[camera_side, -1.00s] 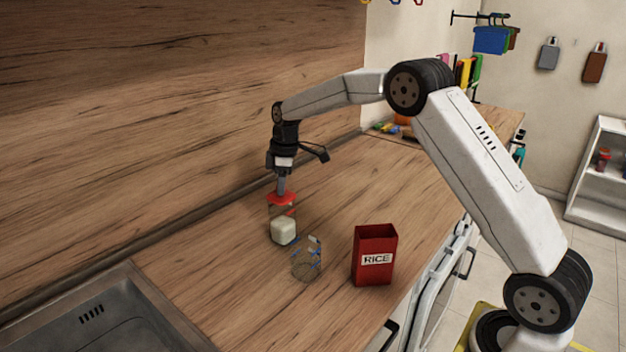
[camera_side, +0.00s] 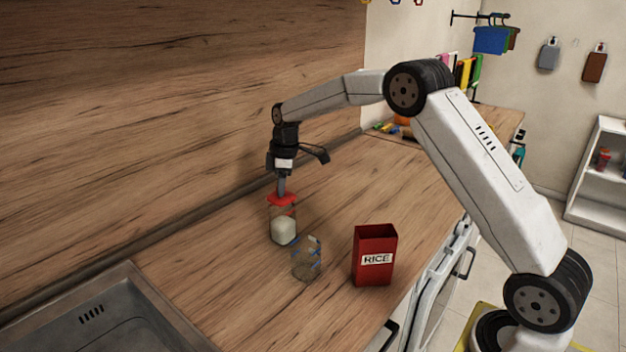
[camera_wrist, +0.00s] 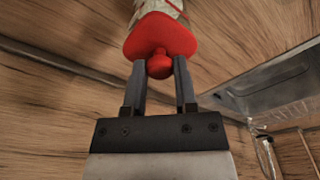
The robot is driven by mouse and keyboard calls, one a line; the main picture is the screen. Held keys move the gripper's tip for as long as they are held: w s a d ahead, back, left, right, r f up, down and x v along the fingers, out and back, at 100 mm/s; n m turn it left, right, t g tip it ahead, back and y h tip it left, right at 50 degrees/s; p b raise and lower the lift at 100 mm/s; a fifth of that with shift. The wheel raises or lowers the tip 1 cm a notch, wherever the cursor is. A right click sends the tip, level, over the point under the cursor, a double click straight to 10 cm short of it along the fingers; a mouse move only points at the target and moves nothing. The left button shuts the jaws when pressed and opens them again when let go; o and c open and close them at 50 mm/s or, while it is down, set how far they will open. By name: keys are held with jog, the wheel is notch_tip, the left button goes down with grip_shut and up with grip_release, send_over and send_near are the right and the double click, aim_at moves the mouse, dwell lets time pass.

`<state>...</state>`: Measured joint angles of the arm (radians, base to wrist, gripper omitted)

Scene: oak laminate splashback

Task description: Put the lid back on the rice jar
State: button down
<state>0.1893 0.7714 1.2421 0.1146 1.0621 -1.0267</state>
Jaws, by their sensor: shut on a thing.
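The rice jar (camera_side: 284,228) is clear glass with white rice in its lower part and stands upright on the wooden counter. The red lid (camera_side: 282,198) is at the jar's mouth; whether it is fully seated I cannot tell. My gripper (camera_side: 281,190) is above the jar, pointing down, shut on the lid's round knob. In the wrist view my gripper's fingers (camera_wrist: 159,72) stand on either side of the knob of the red lid (camera_wrist: 160,38). The jar (camera_wrist: 158,9) shows only in part beyond the lid there.
A second clear glass jar (camera_side: 307,260) with blue marks stands close by, in front and to the right. A red box marked RICE (camera_side: 375,256) stands further right. A sink (camera_side: 100,318) is at the front left, and the wooden splashback (camera_side: 150,120) rises behind.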

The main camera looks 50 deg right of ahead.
dwell(0.4)
jog(key=shift+c, duration=1.6)
grip_release()
jog(key=shift+o, duration=0.2)
jog(key=shift+o, duration=1.4)
jog(key=shift+r, duration=0.2)
jog(key=shift+r, duration=3.3)
